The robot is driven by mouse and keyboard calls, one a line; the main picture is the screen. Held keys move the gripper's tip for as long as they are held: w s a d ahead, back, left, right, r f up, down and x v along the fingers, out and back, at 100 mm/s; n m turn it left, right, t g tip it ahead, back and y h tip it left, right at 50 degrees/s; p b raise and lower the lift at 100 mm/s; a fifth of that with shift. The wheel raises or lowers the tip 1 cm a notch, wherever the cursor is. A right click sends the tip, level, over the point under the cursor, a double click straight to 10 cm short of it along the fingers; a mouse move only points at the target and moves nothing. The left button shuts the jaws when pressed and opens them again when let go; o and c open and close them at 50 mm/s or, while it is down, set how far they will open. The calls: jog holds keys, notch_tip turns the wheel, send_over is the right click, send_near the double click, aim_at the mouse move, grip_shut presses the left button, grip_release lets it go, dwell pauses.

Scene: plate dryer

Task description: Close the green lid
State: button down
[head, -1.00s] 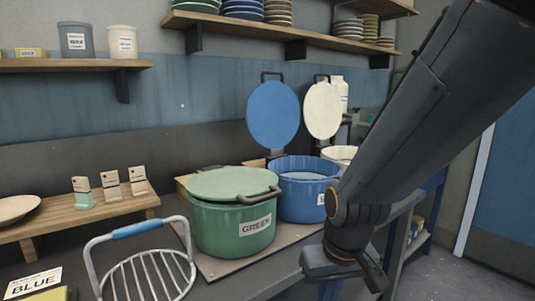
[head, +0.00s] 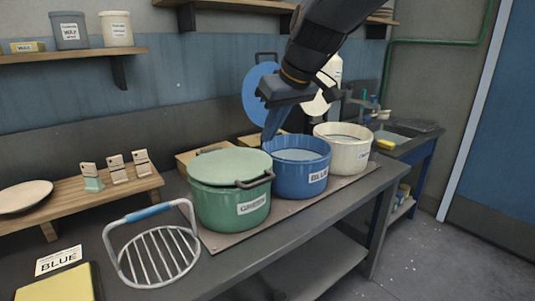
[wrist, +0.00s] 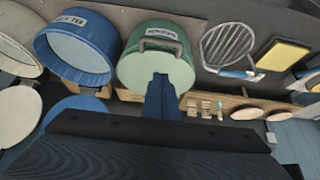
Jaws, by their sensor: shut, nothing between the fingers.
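The green lid (head: 230,165) lies across the top of the green pot (head: 228,208), with its dark handle toward the front right. In the wrist view the green lid (wrist: 145,72) covers the pot's opening.
The blue pot (head: 303,178) and white pot (head: 345,155) stand open to the right. The blue lid (head: 257,98) stands upright behind, partly hidden by my arm. A wire rack (head: 155,258) is in front left. A wooden stand (head: 75,203) holds small blocks and a plate.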

jog(key=p+x, duration=0.2)
jog(key=x, duration=0.7)
jog(key=shift+s+f, duration=0.15)
jog(key=f, duration=0.4)
jog(key=shift+s+d+p, duration=0.25)
jog(key=shift+s+p, duration=0.05)
jog(key=shift+p, duration=0.05)
jog(key=shift+f, duration=0.1)
